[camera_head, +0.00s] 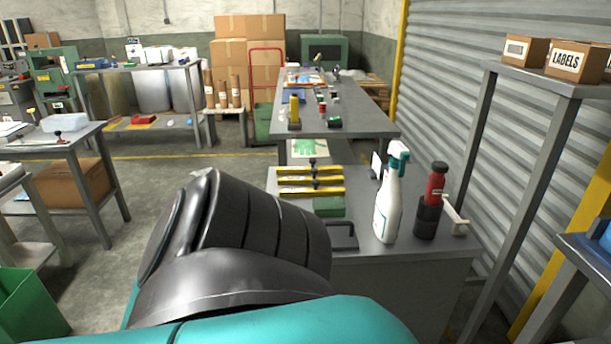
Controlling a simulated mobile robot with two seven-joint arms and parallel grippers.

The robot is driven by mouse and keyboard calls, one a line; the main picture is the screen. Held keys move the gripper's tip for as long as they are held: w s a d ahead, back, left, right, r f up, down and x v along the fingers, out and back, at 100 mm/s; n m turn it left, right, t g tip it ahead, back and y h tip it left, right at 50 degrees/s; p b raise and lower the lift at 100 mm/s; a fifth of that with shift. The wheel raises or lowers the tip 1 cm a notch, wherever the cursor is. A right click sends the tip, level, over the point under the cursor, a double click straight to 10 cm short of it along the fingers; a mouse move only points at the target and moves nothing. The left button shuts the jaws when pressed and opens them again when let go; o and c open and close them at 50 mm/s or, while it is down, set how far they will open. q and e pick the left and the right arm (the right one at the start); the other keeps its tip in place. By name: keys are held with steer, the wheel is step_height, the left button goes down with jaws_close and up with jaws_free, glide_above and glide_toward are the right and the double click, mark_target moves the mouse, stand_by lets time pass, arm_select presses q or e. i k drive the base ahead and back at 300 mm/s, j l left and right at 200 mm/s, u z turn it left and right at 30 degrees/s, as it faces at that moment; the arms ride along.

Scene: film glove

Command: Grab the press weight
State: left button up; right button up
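I cannot tell for sure which thing is the press weight. On the near grey workbench (357,262) a dark block-like thing with a handle (342,236) sits at the front, partly hidden by my arm. A green block (328,207) lies just behind it. Several yellow bars with black knobs (311,180) lie behind that. A clear sheet with a green glove shape (308,148) shows farther back. A large black and teal link of my own arm fills the lower middle. Neither gripper shows.
A rack with cardboard boxes (566,60) is at the right. A green bin (30,305) is at the lower left. Open floor lies left of the bench.

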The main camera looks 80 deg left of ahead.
mark_target(342, 234)
steer(key=u, duration=2.25)
